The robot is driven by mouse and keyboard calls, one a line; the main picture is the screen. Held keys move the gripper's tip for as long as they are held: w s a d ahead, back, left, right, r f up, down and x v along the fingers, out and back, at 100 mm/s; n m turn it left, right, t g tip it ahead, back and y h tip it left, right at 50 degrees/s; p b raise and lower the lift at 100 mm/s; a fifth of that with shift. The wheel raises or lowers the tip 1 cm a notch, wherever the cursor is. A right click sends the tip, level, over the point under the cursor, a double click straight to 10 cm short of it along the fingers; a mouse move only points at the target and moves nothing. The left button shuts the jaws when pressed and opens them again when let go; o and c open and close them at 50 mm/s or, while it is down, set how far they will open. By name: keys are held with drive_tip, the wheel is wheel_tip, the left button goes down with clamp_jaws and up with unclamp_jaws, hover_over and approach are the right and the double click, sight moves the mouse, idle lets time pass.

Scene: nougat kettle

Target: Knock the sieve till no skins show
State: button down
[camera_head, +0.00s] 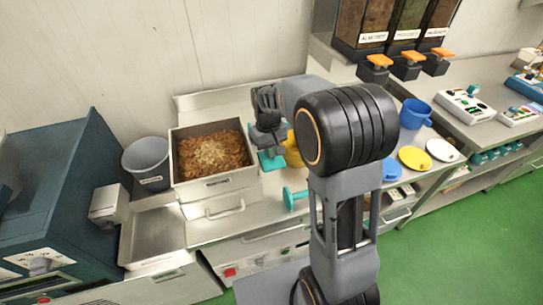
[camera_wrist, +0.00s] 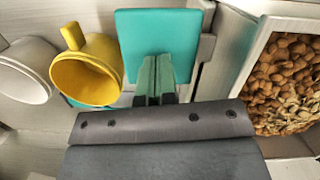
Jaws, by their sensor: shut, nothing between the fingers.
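The sieve appears to be the square metal box (camera_head: 217,183) with a label on its front wall, left of my gripper in the head view. It holds brown almonds (camera_head: 212,150), with a pale, flaky patch over their middle that looks like loose skins. In the wrist view the box (camera_wrist: 247,75) is at the right edge, and pale bits show among the almonds (camera_wrist: 285,85). My gripper (camera_head: 268,138) is to the right of the box and apart from it. In the wrist view its fingers (camera_wrist: 155,78) are together and empty, in front of a teal panel (camera_wrist: 158,32); contact is unclear.
A yellow mug (camera_wrist: 85,75) and a pale cup (camera_wrist: 28,75) are left of my fingers in the wrist view. A grey bucket (camera_head: 148,165) stands left of the box, above an empty metal tray (camera_head: 155,235). A blue mug (camera_head: 415,113) stands further right.

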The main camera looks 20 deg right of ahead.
drive_tip(key=w+p, duration=0.1)
drive_tip(key=w+r, duration=0.1)
drive_tip(key=shift+w+a+p, duration=0.2)
drive_tip(key=shift+w+p, duration=0.1)
drive_tip(key=shift+p, duration=0.1)
drive_tip(key=shift+w+f, duration=0.1)
drive_tip(key=shift+w, duration=0.15)
wheel_tip(320, 180, up, 14)
drive_tip(key=w, duration=0.1)
drive_tip(key=shift+w+a+b, duration=0.2)
drive_tip(key=shift+b, duration=0.2)
drive_tip(key=shift+f, duration=0.1)
idle(2.9)
drive_tip(key=s+f+m+t, duration=0.1)
drive_tip(key=s+f+t, duration=0.1)
drive_tip(key=s, duration=0.8)
drive_tip(key=s+f+m+t, duration=0.1)
drive_tip(key=s+f+t, duration=0.2)
drive_tip(key=s, duration=0.8)
drive_tip(key=shift+d+t, duration=0.4)
